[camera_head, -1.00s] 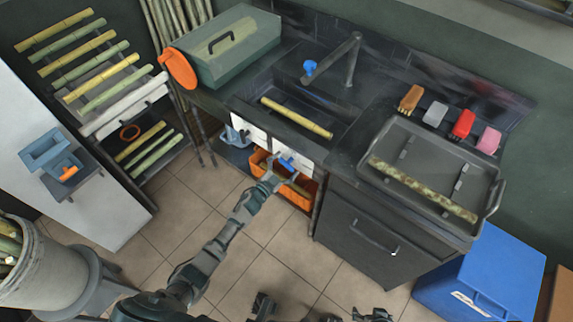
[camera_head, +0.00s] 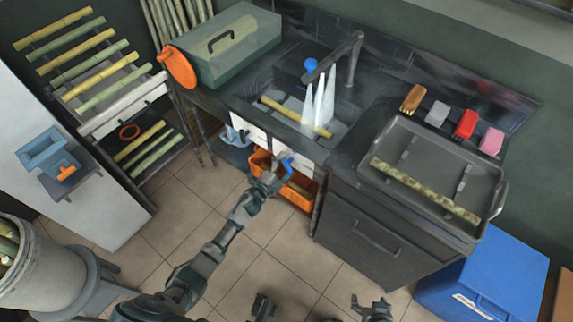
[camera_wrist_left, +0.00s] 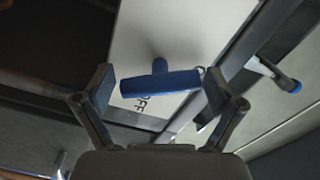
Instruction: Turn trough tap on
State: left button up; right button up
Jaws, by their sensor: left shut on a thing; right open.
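The blue trough tap handle (camera_head: 285,164) is on the white panel below the sink. My left gripper (camera_head: 270,177) is shut on it. In the left wrist view, the blue handle bar (camera_wrist_left: 160,83) lies between the two fingers, with partly hidden lettering ending in "FF" on the white panel beneath it. Water streams (camera_head: 319,100) fall from the dark faucet (camera_head: 350,62) into the trough (camera_head: 345,112), where a yellow cane (camera_head: 285,112) lies. My right gripper (camera_head: 370,303) is open and empty near the bottom edge, over the floor.
A second blue tap (camera_wrist_left: 288,84) shows at the right of the left wrist view. An orange crate (camera_head: 297,198) stands under the panel. A grey tray (camera_head: 415,150) with a mottled cane is on the counter at right. A blue box (camera_head: 490,272) stands on the floor.

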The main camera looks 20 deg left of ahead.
pick_arm(q)
jog(key=shift+s+f, duration=0.15)
jog(key=shift+f, duration=0.15)
jog(key=o, duration=0.8)
jog(key=shift+d, duration=0.1)
jog(key=shift+s, duration=0.1)
jog(key=v, duration=1.1)
jog(key=shift+s+a+r, duration=0.2)
jog(key=shift+s+a, duration=0.05)
jog(key=shift+s, duration=0.05)
jog(key=shift+f, duration=0.1)
